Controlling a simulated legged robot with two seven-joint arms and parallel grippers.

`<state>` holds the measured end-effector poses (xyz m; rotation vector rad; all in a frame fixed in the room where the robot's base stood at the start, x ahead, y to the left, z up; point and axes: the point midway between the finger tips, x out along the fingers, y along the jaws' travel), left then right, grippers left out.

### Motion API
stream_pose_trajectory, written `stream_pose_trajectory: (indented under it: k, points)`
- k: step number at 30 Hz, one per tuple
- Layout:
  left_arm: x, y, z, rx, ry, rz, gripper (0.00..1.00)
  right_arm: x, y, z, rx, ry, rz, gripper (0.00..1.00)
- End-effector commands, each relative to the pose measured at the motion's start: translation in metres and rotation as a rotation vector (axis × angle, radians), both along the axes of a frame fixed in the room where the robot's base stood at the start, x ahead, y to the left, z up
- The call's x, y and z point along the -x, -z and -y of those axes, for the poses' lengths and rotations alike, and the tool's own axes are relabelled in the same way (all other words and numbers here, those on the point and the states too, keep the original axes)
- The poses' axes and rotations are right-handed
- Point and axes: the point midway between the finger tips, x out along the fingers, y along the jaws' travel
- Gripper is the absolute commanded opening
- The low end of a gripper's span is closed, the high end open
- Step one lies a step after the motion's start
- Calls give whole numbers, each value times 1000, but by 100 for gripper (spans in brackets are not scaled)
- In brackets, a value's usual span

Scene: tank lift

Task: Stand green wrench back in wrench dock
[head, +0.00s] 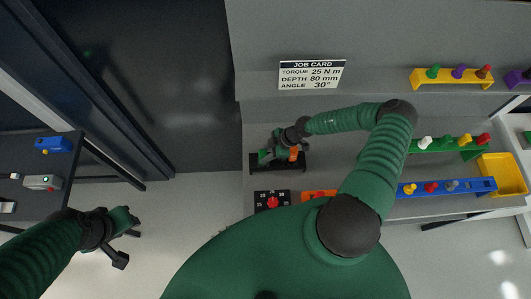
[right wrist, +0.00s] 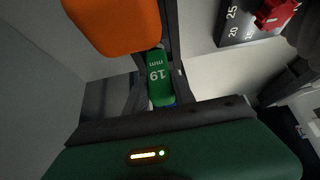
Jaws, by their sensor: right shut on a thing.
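My right gripper (head: 280,152) is shut on the green wrench (right wrist: 157,75), whose face marked "19 mm" shows between the fingers in the right wrist view. In the head view a green part (head: 264,155) shows beside the gripper. The gripper is over a black block (head: 290,168) on the grey bench, which looks like the wrench dock. The wrench's lower end is hidden, so I cannot tell if it is seated. An orange piece (head: 294,154) stands close beside the gripper and looms large in the right wrist view (right wrist: 115,25). My left gripper (head: 126,240) is open and empty, over the floor.
A black dial panel with a red knob (head: 272,202) and an orange rack (head: 318,195) lie nearer on the bench. Green (head: 445,148), blue (head: 470,188) and yellow (head: 450,80) racks with coloured pegs and a yellow bin (head: 505,173) are at right. A job card (head: 312,75) hangs behind.

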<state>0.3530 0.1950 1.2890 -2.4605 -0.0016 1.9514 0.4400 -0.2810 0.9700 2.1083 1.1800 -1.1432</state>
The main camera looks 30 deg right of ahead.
Motion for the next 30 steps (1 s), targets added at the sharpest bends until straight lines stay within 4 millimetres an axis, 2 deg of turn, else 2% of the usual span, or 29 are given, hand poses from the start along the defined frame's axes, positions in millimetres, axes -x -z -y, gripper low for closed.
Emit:
stream_pose_trajectory:
  k: [8,9,15,30]
  points:
    - [0,7,0,0,0,0,36,0,9,0,0,1,1,0]
    - [0,7,0,0,0,0,36,0,9,0,0,1,1,32]
    - [0,6,0,0,0,0,36,0,8,0,0,1,1,56]
    - [0,6,0,0,0,0,36,0,9,0,1,1,-1,56]
